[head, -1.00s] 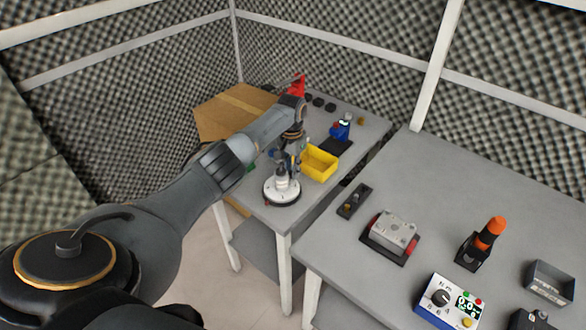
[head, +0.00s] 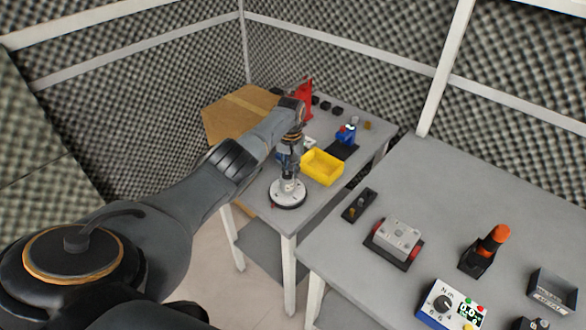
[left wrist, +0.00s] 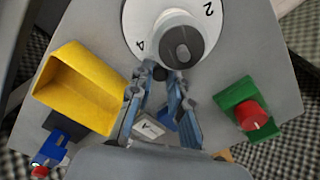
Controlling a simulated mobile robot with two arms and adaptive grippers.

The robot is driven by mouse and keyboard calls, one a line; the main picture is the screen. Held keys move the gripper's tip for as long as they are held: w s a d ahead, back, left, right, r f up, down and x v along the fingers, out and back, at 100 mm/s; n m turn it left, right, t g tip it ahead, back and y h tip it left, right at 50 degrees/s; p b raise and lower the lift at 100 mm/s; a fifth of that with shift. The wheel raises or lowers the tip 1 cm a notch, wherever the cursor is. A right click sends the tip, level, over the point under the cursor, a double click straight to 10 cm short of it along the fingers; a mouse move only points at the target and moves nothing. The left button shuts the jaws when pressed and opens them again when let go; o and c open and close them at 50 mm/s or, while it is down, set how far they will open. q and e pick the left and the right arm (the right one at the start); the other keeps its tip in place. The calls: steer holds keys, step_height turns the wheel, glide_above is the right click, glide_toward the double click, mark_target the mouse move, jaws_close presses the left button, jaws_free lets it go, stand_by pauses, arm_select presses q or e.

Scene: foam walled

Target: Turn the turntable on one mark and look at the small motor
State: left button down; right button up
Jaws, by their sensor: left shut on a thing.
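The turntable, a white disc with numbers on a dark base (head: 275,201), stands near the front corner of the far table. Its marks 2 and 4 show in the left wrist view (left wrist: 205,22). The small motor, seemingly the pale cylinder with a dark round end (left wrist: 181,44), stands on the disc; it also shows in the head view (head: 290,187). My left gripper (left wrist: 163,75) reaches down at the disc's edge beside the motor. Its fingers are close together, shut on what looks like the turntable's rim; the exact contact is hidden. My right gripper is out of view.
A yellow bin (head: 323,168) stands close beside my left gripper. A green block with a red knob (left wrist: 246,108) is on its other side. A blue device (head: 347,134) and a cardboard box (head: 232,112) stand farther back. The near table holds several devices.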

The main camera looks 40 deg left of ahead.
arm_select(q)
steer(key=shift+s+a+r+n+p, duration=0.1)
steer(key=shift+a+n+p, duration=0.15)
steer(key=shift+n, duration=0.35)
steer(key=shift+s+a+n+p, duration=0.1)
steer(key=shift+a+n+p, duration=0.1)
steer(key=shift+n, duration=0.4)
steer(key=shift+a+n, duration=0.15)
steer(key=shift+n, duration=0.25)
steer(key=c, duration=1.3)
jaws_free()
steer(key=shift+s, duration=0.1)
steer(key=shift+o, duration=0.2)
step_height(320, 180, up, 12)
steer(key=shift+s, duration=0.1)
